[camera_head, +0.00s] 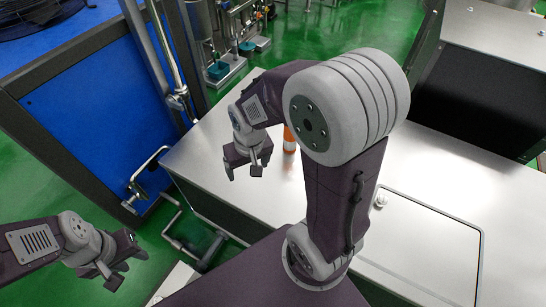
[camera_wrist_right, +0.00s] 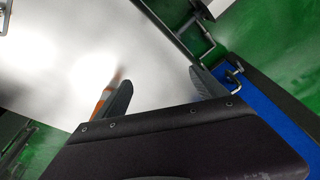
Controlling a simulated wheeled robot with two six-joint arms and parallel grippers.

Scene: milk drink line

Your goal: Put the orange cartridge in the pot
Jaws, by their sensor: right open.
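The orange cartridge (camera_head: 289,139), orange with a white band, stands on the metal table, partly hidden behind my right arm. It also shows in the right wrist view (camera_wrist_right: 104,97), just left of one finger and partly covered by it. My right gripper (camera_head: 243,172) is open and empty over the table's left edge, to the left of the cartridge. Its two fingers are apart in the right wrist view (camera_wrist_right: 160,92) with nothing between them. My left gripper (camera_head: 116,272) is at the lower left, away from the table, with no object visible in it. I cannot make out a pot.
The metal table (camera_head: 430,180) is mostly bare, with a square panel at its right. A blue machine (camera_head: 100,105) with pipes stands left of the table, with a gap between. A metal cabinet (camera_head: 500,35) stands at the back right. Green floor surrounds them.

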